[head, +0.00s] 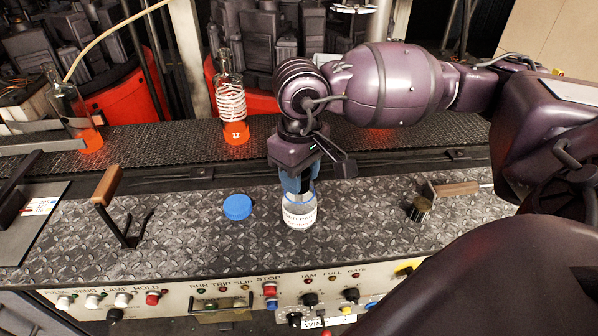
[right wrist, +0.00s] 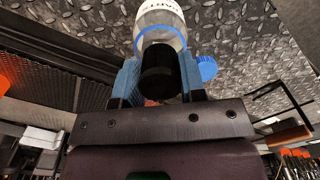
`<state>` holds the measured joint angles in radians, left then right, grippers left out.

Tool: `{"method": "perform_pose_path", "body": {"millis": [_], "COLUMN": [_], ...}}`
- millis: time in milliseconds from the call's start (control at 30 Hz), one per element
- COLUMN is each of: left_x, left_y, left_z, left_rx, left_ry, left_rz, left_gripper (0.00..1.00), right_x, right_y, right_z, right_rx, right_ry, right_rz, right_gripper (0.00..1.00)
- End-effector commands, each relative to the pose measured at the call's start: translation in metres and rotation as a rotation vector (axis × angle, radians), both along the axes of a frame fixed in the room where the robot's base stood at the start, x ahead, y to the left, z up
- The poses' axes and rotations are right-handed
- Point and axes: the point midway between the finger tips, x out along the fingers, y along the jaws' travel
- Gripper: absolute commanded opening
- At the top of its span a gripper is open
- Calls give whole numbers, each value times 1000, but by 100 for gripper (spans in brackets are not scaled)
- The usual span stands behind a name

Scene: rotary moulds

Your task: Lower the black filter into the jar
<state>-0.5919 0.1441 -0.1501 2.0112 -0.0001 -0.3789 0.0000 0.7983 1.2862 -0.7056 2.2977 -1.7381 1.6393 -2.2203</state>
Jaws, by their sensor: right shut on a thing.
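The clear jar (head: 299,212) with a white label stands upright on the diamond-plate bench, directly below my right gripper. Its mouth also shows in the right wrist view, where the jar (right wrist: 160,18) is at the top. My right gripper (head: 298,184) points down with blue fingers at the jar's mouth. In the right wrist view the black filter (right wrist: 159,72) is a dark cylinder between the two blue fingers, which are shut on it. It lines up with the jar's opening; how deep it sits cannot be told. In the head view the fingers hide it. My left gripper is out of view.
A blue lid (head: 237,206) lies left of the jar. A small brass-and-black cylinder (head: 419,209) and another wooden handle (head: 456,188) lie right. Flasks with orange liquid (head: 232,108) stand behind. The control panel (head: 180,300) runs along the front.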

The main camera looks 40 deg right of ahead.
Motion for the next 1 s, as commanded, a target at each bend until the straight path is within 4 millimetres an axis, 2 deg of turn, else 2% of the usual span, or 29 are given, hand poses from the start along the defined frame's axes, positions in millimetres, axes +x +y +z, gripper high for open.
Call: {"method": "perform_pose_path", "body": {"millis": [233, 267, 400, 467, 1000], "left_x": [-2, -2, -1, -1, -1], "left_y": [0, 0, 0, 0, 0], "left_z": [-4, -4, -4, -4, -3], "left_rx": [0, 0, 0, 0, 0], "left_ry": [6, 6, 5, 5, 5], "left_rz": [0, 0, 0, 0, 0], "left_gripper": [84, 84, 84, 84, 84], "right_x": [0, 0, 0, 0, 0], "right_y": [0, 0, 0, 0, 0], "right_z": [-4, -4, -3, -3, -3], "right_rx": [0, 0, 0, 0, 0], "right_ry": [0, 0, -1, -1, 0], "right_rz": [0, 0, 0, 0, 0], "right_gripper": [9, 39, 61, 67, 67]}}
